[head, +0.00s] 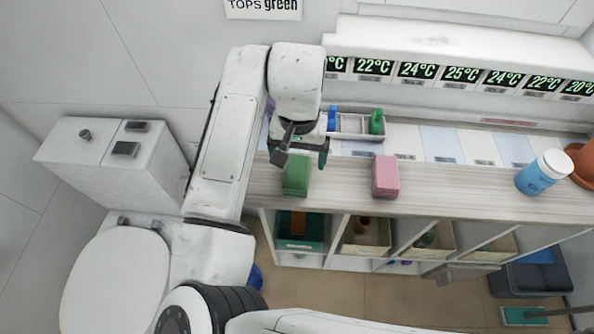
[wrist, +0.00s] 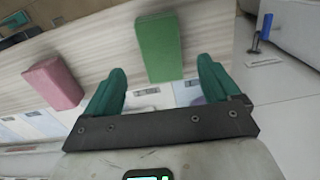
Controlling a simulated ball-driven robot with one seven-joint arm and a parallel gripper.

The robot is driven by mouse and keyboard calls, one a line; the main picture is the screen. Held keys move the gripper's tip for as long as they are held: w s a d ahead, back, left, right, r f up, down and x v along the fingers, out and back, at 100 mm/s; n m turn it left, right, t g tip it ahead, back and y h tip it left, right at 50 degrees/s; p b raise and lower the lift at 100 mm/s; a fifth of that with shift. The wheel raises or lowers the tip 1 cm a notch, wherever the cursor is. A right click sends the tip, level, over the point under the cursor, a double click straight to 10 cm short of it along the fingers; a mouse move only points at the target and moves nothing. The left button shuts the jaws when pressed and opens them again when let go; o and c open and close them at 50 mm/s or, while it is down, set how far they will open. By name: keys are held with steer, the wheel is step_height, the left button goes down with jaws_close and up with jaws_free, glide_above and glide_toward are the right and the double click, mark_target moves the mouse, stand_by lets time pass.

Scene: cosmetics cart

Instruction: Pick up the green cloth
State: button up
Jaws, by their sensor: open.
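The green cloth (head: 296,175) is a folded block lying on the wooden counter near its left end in the head view. In the wrist view the green cloth (wrist: 160,48) lies ahead of my gripper, roughly centred between its fingers. My gripper (head: 304,150) is just behind the cloth in the head view, apart from it as far as I can see. In the wrist view my gripper (wrist: 160,86) has its two teal fingers spread wide with nothing between their tips.
A pink block (head: 385,176) lies to the right of the cloth; it also shows in the wrist view (wrist: 52,84). A grey tray (head: 352,136) with small bottles stands behind. A blue jar (head: 541,173) is far right. Open shelf compartments lie below the counter.

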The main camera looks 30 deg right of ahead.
mark_target(298, 171)
step_height(298, 171, down, 6)
steer(key=shift+s+a+r+p, duration=0.15)
steer(key=shift+r+p, duration=0.05)
steer(key=shift+p, duration=0.4)
steer(key=c, duration=1)
steer(key=shift+c, duration=0.2)
steer(key=shift+r, duration=0.1)
